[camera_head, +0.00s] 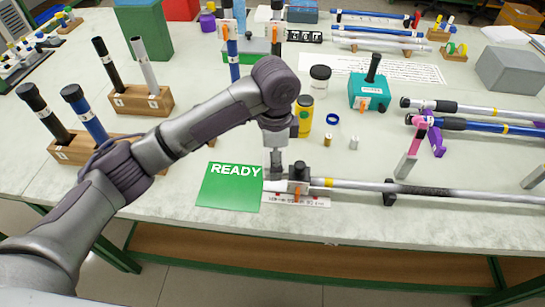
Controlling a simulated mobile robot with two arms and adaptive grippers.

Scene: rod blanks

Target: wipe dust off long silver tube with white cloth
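A long silver tube (358,185) lies along the front right of the table, its left end at a small grey and black holder. It has a yellow band near that end and a dark grey dusty-looking stretch (430,190) farther right; its right end runs out of view. My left gripper (277,163) points down beside the holder, just left of the tube's end. Its fingers are too small to tell open from shut or whether they touch anything. A white flat piece (505,35) lies at the back right; I cannot tell if it is the cloth. My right gripper is not in view.
A green READY card (229,186) lies left of the holder. Black supports (389,193) stand along the tube. A pink-handled tool (409,155), a teal block (369,93) and a yellow jar (304,115) are behind it. More rods (470,125) lie at the right.

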